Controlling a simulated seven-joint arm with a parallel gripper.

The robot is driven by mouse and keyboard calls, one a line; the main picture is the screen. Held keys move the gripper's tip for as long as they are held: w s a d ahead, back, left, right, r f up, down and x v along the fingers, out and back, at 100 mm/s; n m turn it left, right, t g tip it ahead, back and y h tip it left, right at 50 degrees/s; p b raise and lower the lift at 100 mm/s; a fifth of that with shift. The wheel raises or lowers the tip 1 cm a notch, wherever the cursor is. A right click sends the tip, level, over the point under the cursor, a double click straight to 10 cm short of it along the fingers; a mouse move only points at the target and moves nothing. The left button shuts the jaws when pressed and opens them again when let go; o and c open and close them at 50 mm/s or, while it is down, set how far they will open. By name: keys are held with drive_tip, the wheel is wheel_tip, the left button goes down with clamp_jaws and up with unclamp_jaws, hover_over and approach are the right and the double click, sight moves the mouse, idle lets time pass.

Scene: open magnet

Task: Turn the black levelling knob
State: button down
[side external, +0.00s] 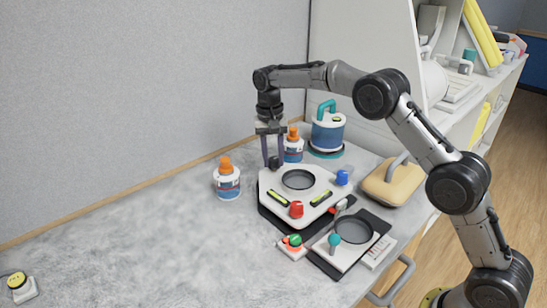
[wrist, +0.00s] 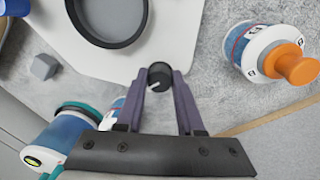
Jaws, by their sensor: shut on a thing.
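The black levelling knob (wrist: 159,76) sits at the corner of a white levelling plate (side external: 272,187) and shows a white pointer mark in the wrist view. My gripper (side external: 273,164) points down over that corner, and its two fingers are shut on the knob, one on each side. In the side view the knob (side external: 274,162) is small and partly hidden between the fingertips. The plate also carries a red knob (side external: 296,209), a blue knob (side external: 342,177), two yellow-green level vials (side external: 321,198) and a dark round ring (side external: 298,179).
An orange-capped bottle (side external: 228,180) stands left of the plate; another (side external: 293,147) is close behind my gripper. A blue-and-white canister (side external: 327,130) stands farther back. A tan case (side external: 390,182) and a teal-knobbed device (side external: 350,240) lie to the right. The table's left is mostly clear.

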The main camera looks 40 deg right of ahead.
sight(270, 159)
drive_tip(key=shift+w+r+m, duration=0.1)
drive_tip(key=shift+m, duration=0.3)
drive_tip(key=c, duration=0.5)
unclamp_jaws()
drive_tip(key=shift+c, duration=0.2)
wheel_tip(270, 159, up, 14)
drive_tip(key=shift+w+a+f, duration=0.2)
drive_tip(key=shift+a, duration=0.05)
idle(0.5)
